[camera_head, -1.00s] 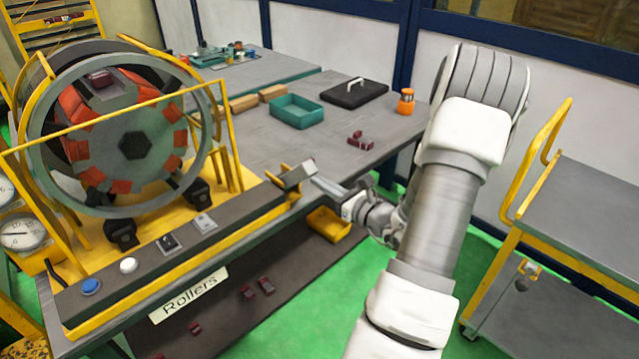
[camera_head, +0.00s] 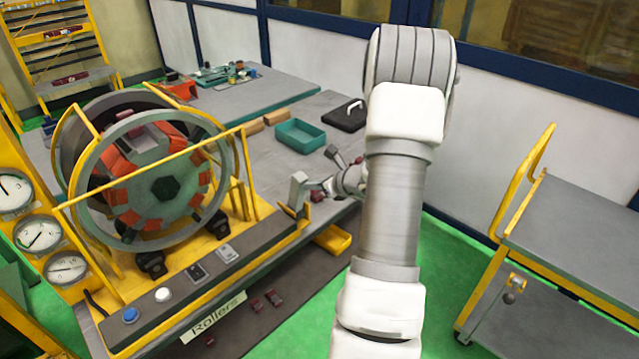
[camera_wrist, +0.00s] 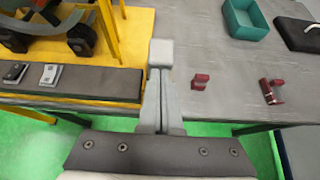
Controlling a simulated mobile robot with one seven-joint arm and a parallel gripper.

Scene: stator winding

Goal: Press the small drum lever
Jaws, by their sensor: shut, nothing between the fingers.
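The small drum lever (camera_head: 298,190) is a grey lever with a block-like head at the right end of the dark control bar (camera_head: 270,228). In the head view it stands roughly upright. In the wrist view its pale head (camera_wrist: 161,53) lies straight ahead of my fingertips. My gripper (camera_wrist: 159,76) is shut and empty, its fingers together and pointing at the lever. In the head view my gripper (camera_head: 315,187) is just right of the lever. I cannot tell whether the fingertips touch it. The large drum (camera_head: 165,188) stands behind the bar in a yellow frame.
A blue button (camera_head: 130,315), a white button (camera_head: 163,294) and two switches lie along the bar. Dark red parts (camera_wrist: 270,91) lie on the grey table, with a teal tray (camera_head: 299,136) behind. A yellow bin (camera_head: 333,239) is below the table edge. A trolley stands right.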

